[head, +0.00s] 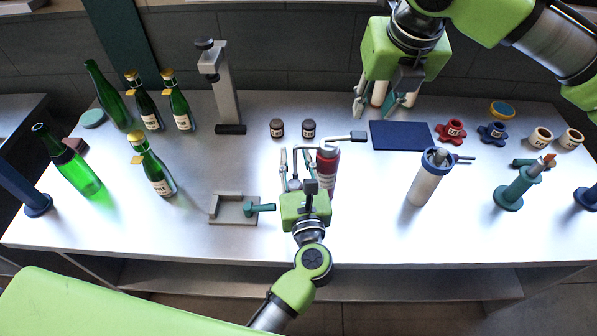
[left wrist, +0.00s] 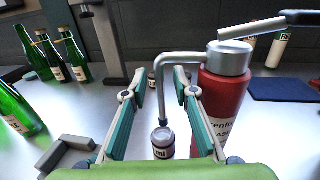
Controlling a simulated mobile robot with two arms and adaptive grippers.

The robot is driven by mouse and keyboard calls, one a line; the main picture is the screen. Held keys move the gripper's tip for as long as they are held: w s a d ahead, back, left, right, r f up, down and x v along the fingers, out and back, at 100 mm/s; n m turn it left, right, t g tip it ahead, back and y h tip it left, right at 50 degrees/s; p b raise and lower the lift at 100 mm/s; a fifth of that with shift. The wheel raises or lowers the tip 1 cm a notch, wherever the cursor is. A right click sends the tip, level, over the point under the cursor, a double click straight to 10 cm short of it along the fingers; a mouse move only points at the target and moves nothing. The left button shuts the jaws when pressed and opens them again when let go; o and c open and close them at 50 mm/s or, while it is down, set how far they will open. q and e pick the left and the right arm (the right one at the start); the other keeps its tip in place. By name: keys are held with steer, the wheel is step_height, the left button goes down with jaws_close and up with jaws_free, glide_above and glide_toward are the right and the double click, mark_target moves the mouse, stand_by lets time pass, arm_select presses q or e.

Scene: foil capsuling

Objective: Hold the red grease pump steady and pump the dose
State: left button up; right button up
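The red grease pump (head: 327,170) stands upright on the table, with a grey head, a bent spout and a lever (head: 357,136) reaching right. It also shows in the left wrist view (left wrist: 224,100), just right of my left gripper's right finger. My left gripper (head: 296,160) is open, with its fingers beside the pump, not around it. A small labelled jar (left wrist: 163,143) stands between the fingers, below the spout. Whether a finger touches the pump or jar, I cannot tell. My right gripper (head: 377,108) looks open, behind the pump to the right, near white cylinders (left wrist: 278,48).
Two dark jars (head: 308,128) stand behind the pump. A blue mat (head: 401,135) lies to its right, and a white-and-blue canister (head: 428,178) stands further right. A grey fixture (head: 231,210) is left of my left gripper. Green bottles (head: 150,165) stand on the left.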

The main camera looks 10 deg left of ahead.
arm_select(q)
steer(key=shift+w+a, duration=0.15)
steer(key=shift+w, duration=0.3)
jaws_close()
stand_by(0.9)
